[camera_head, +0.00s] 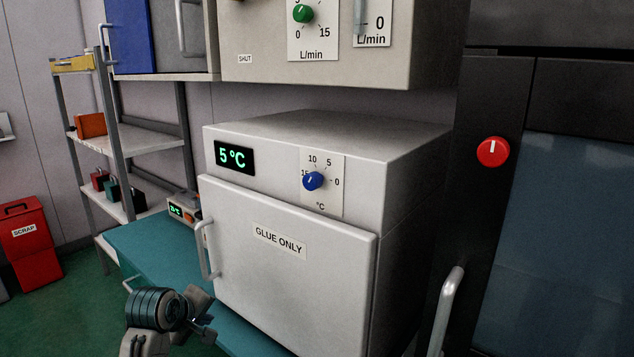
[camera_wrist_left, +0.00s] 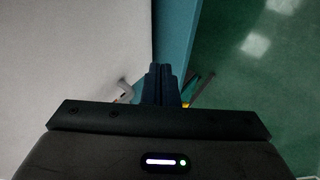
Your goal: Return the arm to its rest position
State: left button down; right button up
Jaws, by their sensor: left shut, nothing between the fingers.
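My left gripper (camera_head: 205,332) is at the bottom of the head view, in front of the lower left part of the small white fridge's door. In the left wrist view its dark fingers (camera_wrist_left: 162,72) are together, with nothing between them. My right gripper is in neither view. The white fridge (camera_head: 290,265), labelled GLUE ONLY, has its door shut. Its green display (camera_head: 234,157) reads 5°C, and a blue knob (camera_head: 313,181) sits beside it. The door handle (camera_head: 207,250) is above my left gripper in the head view.
The fridge stands on a teal bench (camera_head: 150,243). A dark cabinet (camera_head: 560,200) with a red knob (camera_head: 492,152) and a metal handle (camera_head: 446,312) is at the right. Shelves (camera_head: 120,140) and a red SCRAP bin (camera_head: 30,245) are at the left. Green floor (camera_wrist_left: 255,90) is open beyond the bench.

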pick_arm(q)
jog(key=s+a+f+m+g+y, duration=0.1)
jog(key=s+f+m, duration=0.2)
jog(key=s+f, duration=0.55)
jog(key=s+f+m+g, duration=0.1)
jog(key=s+f+m, duration=0.2)
jog(key=s+f, duration=0.55)
jog(key=s+a+f+m+g+y, duration=0.1)
jog(key=s+m+g+y, duration=0.35)
jog(key=s, duration=1.75)
notch_tip(320, 180, down, 28)
jog(key=a+m+h, duration=0.1)
jog(key=a+h, duration=0.2)
jog(key=s+a+f, duration=0.1)
jog(key=s+f, duration=1.7)
jog(key=f, duration=0.3)
jog(key=shift+s+f, duration=0.2)
jog(key=shift+s, duration=0.2)
